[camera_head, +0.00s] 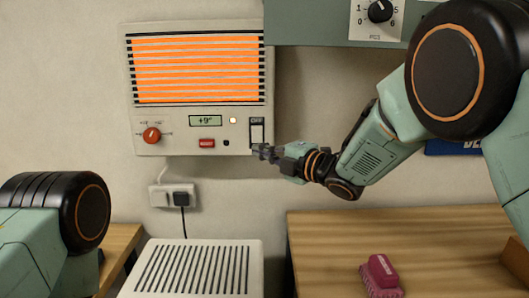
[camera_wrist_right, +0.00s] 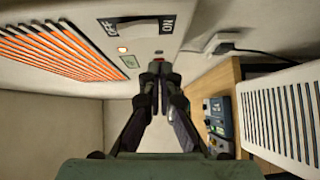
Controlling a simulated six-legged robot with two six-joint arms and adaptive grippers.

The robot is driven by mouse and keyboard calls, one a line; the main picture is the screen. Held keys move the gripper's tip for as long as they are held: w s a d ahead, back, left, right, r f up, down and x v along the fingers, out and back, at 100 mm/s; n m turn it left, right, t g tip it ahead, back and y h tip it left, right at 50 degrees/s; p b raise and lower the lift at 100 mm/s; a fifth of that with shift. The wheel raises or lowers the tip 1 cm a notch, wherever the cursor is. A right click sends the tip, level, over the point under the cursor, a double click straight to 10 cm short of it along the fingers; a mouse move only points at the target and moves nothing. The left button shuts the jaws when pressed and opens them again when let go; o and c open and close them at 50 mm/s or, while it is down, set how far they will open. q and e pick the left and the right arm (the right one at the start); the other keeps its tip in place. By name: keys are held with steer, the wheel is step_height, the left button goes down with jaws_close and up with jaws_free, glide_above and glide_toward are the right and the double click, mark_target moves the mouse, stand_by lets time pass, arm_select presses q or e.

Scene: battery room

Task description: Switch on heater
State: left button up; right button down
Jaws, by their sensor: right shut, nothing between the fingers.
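The heater (camera_head: 198,88) hangs on the wall with its slats glowing orange. Its panel has a red knob (camera_head: 152,135), a display (camera_head: 205,120) reading about +9°, a lit yellow lamp (camera_head: 233,120) and a red button (camera_head: 207,143). A white rocker switch (camera_head: 257,133) with OFF above it sits at the panel's right; it also shows in the right wrist view (camera_wrist_right: 138,26), between OFF and ON. My right gripper (camera_head: 260,152) is shut and empty at the switch's lower end; I cannot tell if it touches. Its fingertips show in the wrist view (camera_wrist_right: 156,68). My left gripper is out of view.
A wall outlet (camera_head: 160,196) with a plug sits below the heater. A white slatted box (camera_head: 195,268) stands below. A wooden table (camera_head: 420,232) at right holds a pink object (camera_head: 381,270). A grey-green cabinet (camera_head: 310,26) with a dial is above right.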

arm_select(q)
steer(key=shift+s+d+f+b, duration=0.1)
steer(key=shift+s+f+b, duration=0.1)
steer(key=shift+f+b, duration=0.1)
arm_select(e)
steer(key=v, duration=1)
steer(key=shift+d+f, duration=0.15)
steer(key=shift+f, duration=0.5)
steer(key=shift+s, duration=0.1)
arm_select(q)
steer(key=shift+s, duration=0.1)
arm_select(e)
steer(key=shift+s, duration=0.1)
